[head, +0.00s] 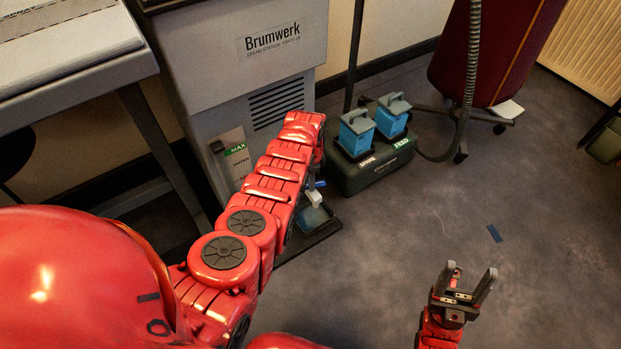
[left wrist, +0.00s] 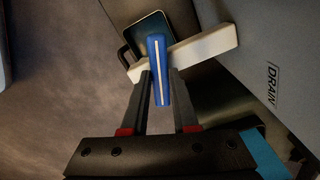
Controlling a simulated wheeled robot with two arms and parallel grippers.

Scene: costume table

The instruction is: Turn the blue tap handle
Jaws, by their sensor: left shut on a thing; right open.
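The blue tap handle (left wrist: 156,55) is a narrow lever with a white line along it, set across a white tap piece (left wrist: 208,45) beside the word DRAIN. My left gripper (left wrist: 162,80) is shut on the handle, one dark finger on each side of it. In the head view a bit of the blue handle (head: 320,183) shows low beside the Brumwerk machine (head: 245,60); my left arm hides most of the left gripper there. My right gripper (head: 466,284) is open and empty over the floor at the lower right.
A small tray-like container (head: 314,218) sits below the tap. A dark base with two blue tanks (head: 356,133) stands right of the machine. A grey hose (head: 470,80) and a wheeled dark-red form (head: 500,45) are further right. A grey table (head: 75,85) is at left. Floor at right is mostly clear.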

